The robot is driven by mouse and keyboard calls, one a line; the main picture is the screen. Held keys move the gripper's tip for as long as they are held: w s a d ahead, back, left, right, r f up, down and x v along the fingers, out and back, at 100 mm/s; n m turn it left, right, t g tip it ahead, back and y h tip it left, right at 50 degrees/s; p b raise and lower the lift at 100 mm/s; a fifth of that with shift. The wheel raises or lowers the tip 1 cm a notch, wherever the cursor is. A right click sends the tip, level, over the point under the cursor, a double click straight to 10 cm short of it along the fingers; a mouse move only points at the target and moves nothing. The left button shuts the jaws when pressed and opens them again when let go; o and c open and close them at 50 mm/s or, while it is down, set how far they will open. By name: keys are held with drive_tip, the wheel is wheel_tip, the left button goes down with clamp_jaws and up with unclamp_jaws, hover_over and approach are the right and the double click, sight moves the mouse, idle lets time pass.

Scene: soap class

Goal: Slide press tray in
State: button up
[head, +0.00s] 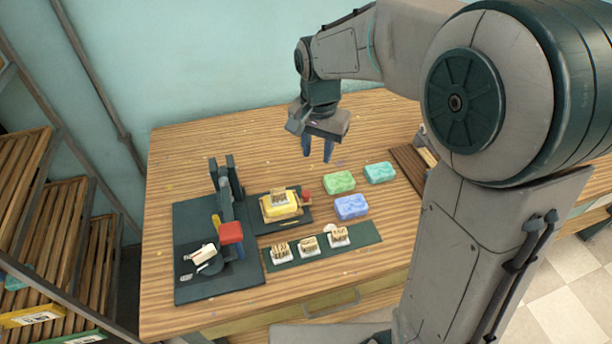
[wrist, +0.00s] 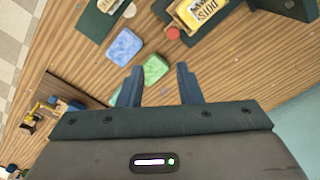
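The press tray (head: 263,227) is a dark plate holding a yellow block in a light mould (head: 281,205), with a red knob (head: 306,194) at its right end. It lies just right of the press (head: 226,195), a dark upright frame on a dark base with a red handle part (head: 231,232). The wrist view shows the knob (wrist: 173,33) and the lettered yellow block (wrist: 196,12) at the top. My gripper (head: 318,153) is open and empty, fingers down, above the table behind the tray; it touches nothing. Its fingers (wrist: 158,72) stand apart in the wrist view.
Green (head: 339,182), teal (head: 380,172) and blue (head: 352,207) soap bars lie right of the tray. A green strip (head: 365,233) with three small stamps is in front. A dark wooden board (head: 408,165) is farther right. The table behind the tray is clear.

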sight(305, 193)
drive_tip(key=shift+m, duration=0.4)
drive_tip(key=f, duration=0.5)
drive_tip(key=w+a+f, duration=0.1)
drive_tip(key=f, duration=0.4)
drive_tip(key=w+a+f, duration=0.1)
drive_tip(key=f, duration=0.5)
drive_tip(key=shift+a, duration=0.15)
drive_tip(key=shift+r, duration=0.1)
clamp_jaws()
drive_tip(key=shift+a, duration=0.1)
